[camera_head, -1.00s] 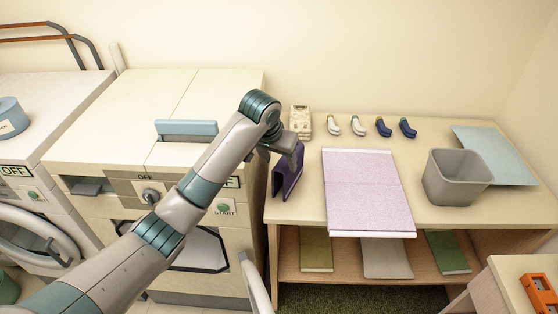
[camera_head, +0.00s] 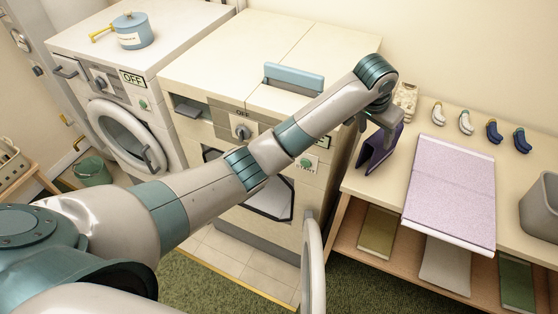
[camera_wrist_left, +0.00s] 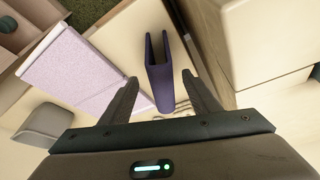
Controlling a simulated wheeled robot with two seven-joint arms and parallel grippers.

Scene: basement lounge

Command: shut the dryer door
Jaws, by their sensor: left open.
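The dryer (camera_head: 215,120) is the middle cream machine with an OFF dial and a START button. Its door (camera_head: 313,268) stands open, swung out to the front right and seen nearly edge-on. The opening (camera_head: 272,200) is partly hidden by my left arm. My left gripper (camera_head: 378,122) is at the dryer's right, above the near left end of the side table, well above and away from the door. In the wrist view the left gripper (camera_wrist_left: 160,86) is open, with a purple folded stand (camera_wrist_left: 158,55) showing between its fingers. My right gripper is not in view.
Green carpet (camera_head: 200,285) lies in front.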

